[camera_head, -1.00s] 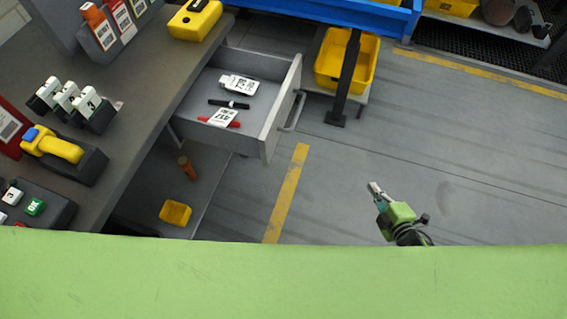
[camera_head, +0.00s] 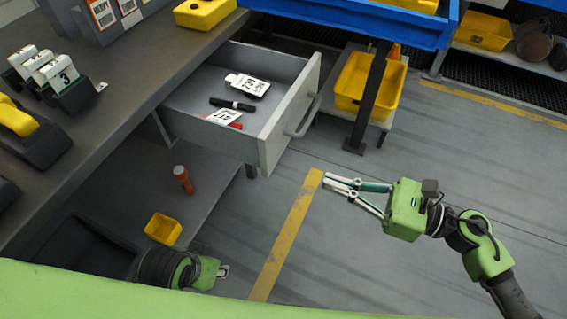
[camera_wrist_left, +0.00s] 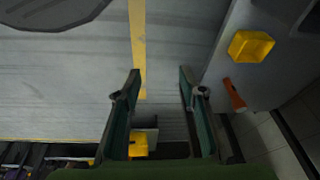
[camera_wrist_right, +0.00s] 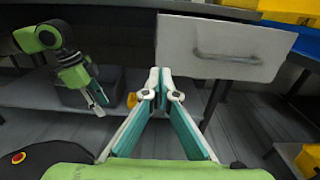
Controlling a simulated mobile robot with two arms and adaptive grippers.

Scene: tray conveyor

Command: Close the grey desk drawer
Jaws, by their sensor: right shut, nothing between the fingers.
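The grey desk drawer (camera_head: 270,125) stands pulled out from under the desk, with a bar handle (camera_head: 304,116) on its front. My left gripper (camera_head: 224,271) is low at the bottom left in the head view, below the drawer. In the left wrist view its fingers (camera_wrist_left: 157,80) are apart with nothing between them.
The dark desk (camera_head: 110,95) bears label holders and a yellow device. A yellow bin (camera_head: 368,85) and a blue-topped table (camera_head: 350,22) stand behind the drawer. A small yellow bin (camera_head: 163,228) and an orange bottle (camera_head: 182,179) sit on the lower shelf. The floor to the right is clear.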

